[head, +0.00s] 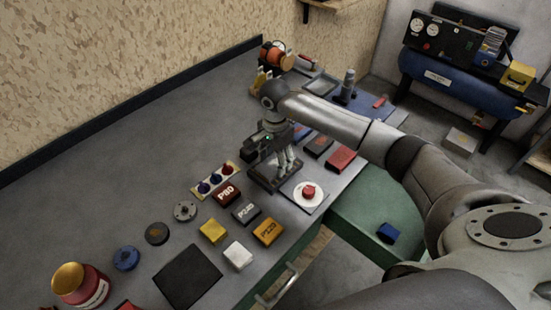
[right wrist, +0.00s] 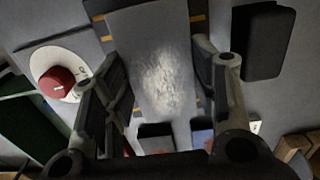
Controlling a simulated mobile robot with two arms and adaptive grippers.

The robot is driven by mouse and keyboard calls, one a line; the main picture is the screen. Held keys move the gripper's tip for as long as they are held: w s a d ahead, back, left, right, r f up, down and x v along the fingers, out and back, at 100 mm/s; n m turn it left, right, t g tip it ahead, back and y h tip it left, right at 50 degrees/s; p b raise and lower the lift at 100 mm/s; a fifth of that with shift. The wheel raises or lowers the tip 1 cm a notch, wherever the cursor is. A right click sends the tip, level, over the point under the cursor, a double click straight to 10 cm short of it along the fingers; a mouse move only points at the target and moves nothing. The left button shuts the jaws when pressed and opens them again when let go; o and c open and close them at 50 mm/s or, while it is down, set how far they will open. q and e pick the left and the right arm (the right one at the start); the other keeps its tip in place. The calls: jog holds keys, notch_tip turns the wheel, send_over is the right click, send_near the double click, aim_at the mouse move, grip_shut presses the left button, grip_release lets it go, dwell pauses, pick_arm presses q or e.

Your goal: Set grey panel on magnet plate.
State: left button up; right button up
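The grey panel (right wrist: 155,50) is a flat, shiny rectangle between the fingers of my right gripper (right wrist: 162,85) in the right wrist view. Both finger pads meet its long edges. The dark magnet plate (right wrist: 96,8) with orange stripes lies beneath it, showing along its sides. In the head view my right gripper (head: 288,163) points down over the dark magnet plate (head: 267,184); the panel is hard to make out there. I cannot tell whether the panel touches the plate. My left gripper is out of view.
A red button on a white disc (head: 308,194) stands close at the right of the plate. Several small boxes, including a dark red one (head: 227,193) and an orange one (head: 268,231), lie nearby. The table's left part (head: 110,180) is clear.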

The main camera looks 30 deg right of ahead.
aim_at(275, 162)
jog(key=o, duration=0.4)
jog(key=shift+r+p, duration=0.25)
jog(key=shift+p, duration=0.05)
jog(key=shift+r+b, duration=1.45)
jog(key=shift+r, duration=4.45)
